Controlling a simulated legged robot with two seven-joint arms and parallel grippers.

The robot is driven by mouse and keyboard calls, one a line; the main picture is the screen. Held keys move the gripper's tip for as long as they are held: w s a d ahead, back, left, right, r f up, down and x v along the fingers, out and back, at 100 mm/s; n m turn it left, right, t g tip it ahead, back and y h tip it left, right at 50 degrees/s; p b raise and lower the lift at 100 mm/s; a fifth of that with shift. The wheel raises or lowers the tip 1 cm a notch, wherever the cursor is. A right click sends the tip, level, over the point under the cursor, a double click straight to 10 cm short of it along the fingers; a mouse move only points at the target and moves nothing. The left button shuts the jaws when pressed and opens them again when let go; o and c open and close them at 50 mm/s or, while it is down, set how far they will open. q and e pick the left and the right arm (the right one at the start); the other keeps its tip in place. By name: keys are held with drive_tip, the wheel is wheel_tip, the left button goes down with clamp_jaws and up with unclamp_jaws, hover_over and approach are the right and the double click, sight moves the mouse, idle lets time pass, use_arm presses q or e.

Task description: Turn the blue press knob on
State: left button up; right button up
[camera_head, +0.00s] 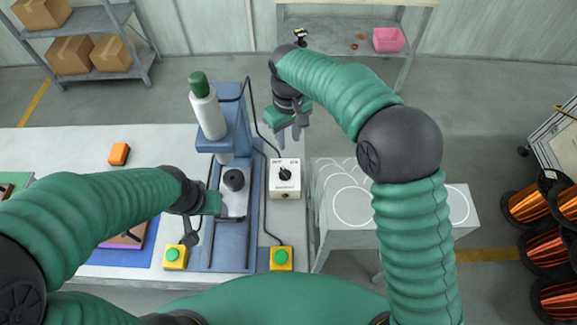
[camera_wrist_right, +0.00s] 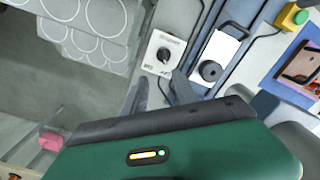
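The blue press (camera_head: 237,130) stands on the table, with a white cylinder with a green top (camera_head: 206,105) on it. Beside its base, on the right, is a white control box (camera_head: 284,191) with a black rotary knob (camera_head: 285,174); the knob also shows in the right wrist view (camera_wrist_right: 163,54). The box's lettering is too small to read. My right gripper (camera_head: 289,138) is above and behind the box, its fingers apart and empty, not touching the knob. My left gripper (camera_head: 205,215) is low beside the press's left side; its finger state is unclear.
Two yellow boxes with green buttons, left (camera_head: 174,257) and right (camera_head: 281,258), flank the press front. A black cable runs past the control box. A pale table with circles (camera_head: 340,235) stands right. A pink bin (camera_head: 388,40) sits on a rear shelf.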

wheel_tip(320, 180, down, 3)
drive_tip(key=p, duration=0.2)
approach(285, 170)
drive_tip(key=f, duration=0.3)
drive_tip(key=a+f, duration=0.1)
drive_tip(key=f, duration=0.1)
drive_tip(key=shift+f, duration=0.2)
drive_tip(key=shift+d+f, duration=0.2)
drive_tip(key=shift+f, duration=0.4)
drive_tip(key=shift+d+f, duration=0.2)
drive_tip(key=shift+f, duration=0.4)
drive_tip(key=shift+s+d+f, duration=0.1)
drive_tip(key=shift+d+f, duration=0.3)
drive_tip(key=shift+f, duration=0.1)
drive_tip(key=shift+a, duration=0.25)
drive_tip(key=shift+c, duration=0.8)
drive_tip(key=shift+a, duration=0.35)
clamp_jaws()
use_arm(q)
drive_tip(key=shift+a+r, duration=0.25)
drive_tip(key=shift+r, duration=0.25)
drive_tip(key=shift+a+r, duration=0.25)
drive_tip(key=shift+r, duration=0.25)
use_arm(e)
drive_tip(key=shift+d, duration=0.3)
